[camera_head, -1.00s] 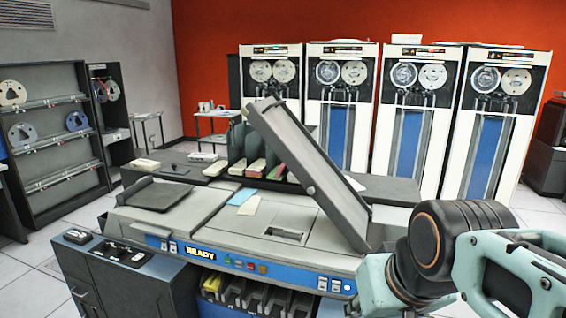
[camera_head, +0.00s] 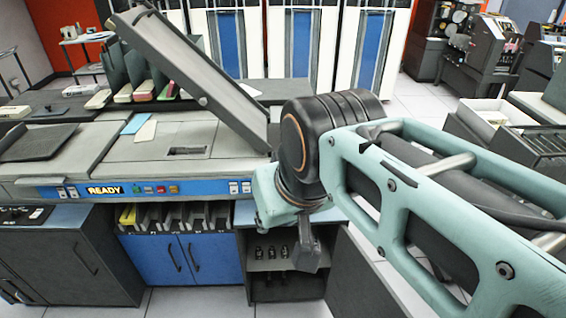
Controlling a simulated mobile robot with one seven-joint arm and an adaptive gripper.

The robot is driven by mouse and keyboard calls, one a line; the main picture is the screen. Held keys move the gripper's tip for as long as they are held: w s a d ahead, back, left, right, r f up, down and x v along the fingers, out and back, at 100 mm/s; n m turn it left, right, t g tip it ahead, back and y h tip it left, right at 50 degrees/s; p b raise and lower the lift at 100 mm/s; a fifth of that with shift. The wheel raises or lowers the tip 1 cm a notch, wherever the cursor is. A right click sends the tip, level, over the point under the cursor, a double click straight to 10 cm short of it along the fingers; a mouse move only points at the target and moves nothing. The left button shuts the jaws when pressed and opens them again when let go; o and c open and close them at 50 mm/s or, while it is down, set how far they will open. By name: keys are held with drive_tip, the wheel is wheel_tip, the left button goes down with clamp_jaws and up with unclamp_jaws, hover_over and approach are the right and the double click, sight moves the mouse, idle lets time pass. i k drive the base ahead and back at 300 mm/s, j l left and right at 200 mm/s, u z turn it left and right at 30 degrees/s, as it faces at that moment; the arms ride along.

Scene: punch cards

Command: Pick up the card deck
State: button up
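Several decks or stacks of cards in cream, pink and green (camera_head: 144,91) lie in slots at the back of the large grey card machine (camera_head: 75,152). I cannot tell which one is the task's deck. A blue card (camera_head: 136,122) and a cream card (camera_head: 146,131) lie flat on the machine's top. My teal arm reaches in from the right. What seems to be my gripper (camera_head: 307,252) hangs below the wrist, in front of the machine's right end, apart from the cards. Its fingers are not clear, and I see nothing held.
A long tilted grey tray (camera_head: 195,70) rises from the machine's top, left of my wrist. Below are an open shelf (camera_head: 272,265) and blue cabinet doors (camera_head: 185,258). An open box (camera_head: 495,112) stands at right. Pale floor shows between the machine and the right-hand equipment.

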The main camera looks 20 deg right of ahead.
sight(314, 231)
drive_tip(key=k+l+u, duration=0.1)
drive_tip(key=k+l, duration=0.25)
drive_tip(key=k, duration=0.3)
drive_tip(key=k+l+u, duration=0.3)
drive_tip(key=k+l, duration=0.2)
drive_tip(key=k+l+u, duration=0.1)
drive_tip(key=l, duration=0.3)
drive_tip(key=k+l+u, duration=0.1)
drive_tip(key=k+l, duration=0.15)
drive_tip(key=l, duration=0.15)
drive_tip(key=k+l+u, duration=0.1)
drive_tip(key=l, duration=0.3)
drive_tip(key=k+l, duration=0.1)
drive_tip(key=l, duration=0.3)
drive_tip(key=l+u, duration=0.1)
drive_tip(key=l, duration=0.3)
drive_tip(key=k+l+u, duration=0.1)
drive_tip(key=l, duration=0.25)
drive_tip(key=i+l+u, duration=0.5)
drive_tip(key=i+l, duration=0.35)
drive_tip(key=l, duration=0.15)
drive_tip(key=z, duration=0.45)
